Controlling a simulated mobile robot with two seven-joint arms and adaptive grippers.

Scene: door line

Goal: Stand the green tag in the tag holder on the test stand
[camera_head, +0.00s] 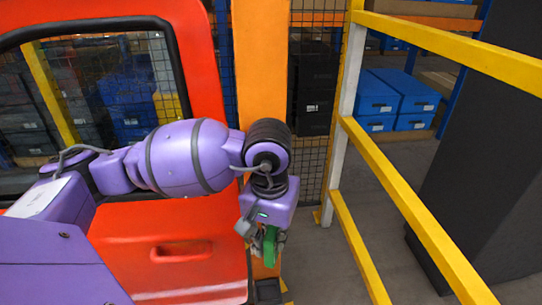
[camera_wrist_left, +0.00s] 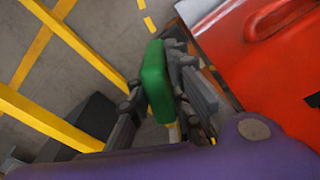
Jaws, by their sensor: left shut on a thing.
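The green tag (camera_head: 270,246) is in my left gripper (camera_head: 262,245), which points down beside the edge of the red-orange door. In the left wrist view the green tag (camera_wrist_left: 156,80) shows as an upright green slab between the two grey fingers of the left gripper (camera_wrist_left: 158,92). The fingers are shut on it. My right gripper is not in view.
The red-orange door (camera_head: 190,275) with its window stands left, behind my left arm. An orange post (camera_head: 262,75) stands behind the gripper. Yellow railings (camera_head: 400,190) run along the right. A dark cabinet (camera_head: 490,170) stands beyond them. Blue boxes (camera_head: 402,92) sit on shelves behind.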

